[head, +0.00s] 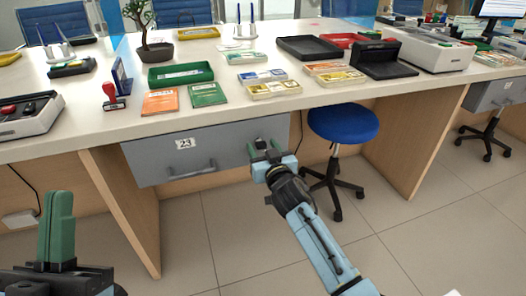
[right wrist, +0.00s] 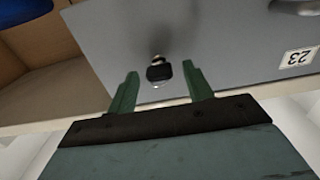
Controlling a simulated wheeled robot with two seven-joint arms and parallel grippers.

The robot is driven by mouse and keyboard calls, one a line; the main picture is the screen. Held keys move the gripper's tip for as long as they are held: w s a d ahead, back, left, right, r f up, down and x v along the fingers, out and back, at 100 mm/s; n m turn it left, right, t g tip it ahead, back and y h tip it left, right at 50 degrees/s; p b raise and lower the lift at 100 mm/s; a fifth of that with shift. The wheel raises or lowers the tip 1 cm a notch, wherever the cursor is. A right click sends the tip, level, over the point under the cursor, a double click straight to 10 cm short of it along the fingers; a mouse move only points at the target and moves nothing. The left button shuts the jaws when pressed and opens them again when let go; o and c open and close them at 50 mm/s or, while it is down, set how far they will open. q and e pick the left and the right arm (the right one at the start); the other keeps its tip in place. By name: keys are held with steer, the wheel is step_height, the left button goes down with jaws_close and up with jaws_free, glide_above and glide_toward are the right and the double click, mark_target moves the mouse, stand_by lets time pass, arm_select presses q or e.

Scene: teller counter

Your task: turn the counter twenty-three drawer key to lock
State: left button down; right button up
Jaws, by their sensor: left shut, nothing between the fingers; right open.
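The grey drawer (head: 212,150) under the counter bears a "23" label (head: 185,143) and a bar handle (head: 191,172). In the right wrist view the key (right wrist: 158,71), with a dark head, sits in the lock on the drawer front (right wrist: 215,50). My right gripper (right wrist: 158,88) is open, with its green fingertips on either side of the key and apart from it. In the head view the right gripper (head: 264,150) is at the drawer's right end and hides the key. My left gripper (head: 57,228) is shut and empty at the lower left, away from the drawer.
A blue stool (head: 343,123) stands right of the drawer, close to my right arm. Booklets, banknote stacks, a green tray (head: 181,74) and a red stamp (head: 112,95) lie on the counter (head: 228,112). A wooden panel (head: 122,205) stands below the drawer's left end.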

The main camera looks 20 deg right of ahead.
steer(key=shift+w, duration=0.2)
steer(key=c, duration=1)
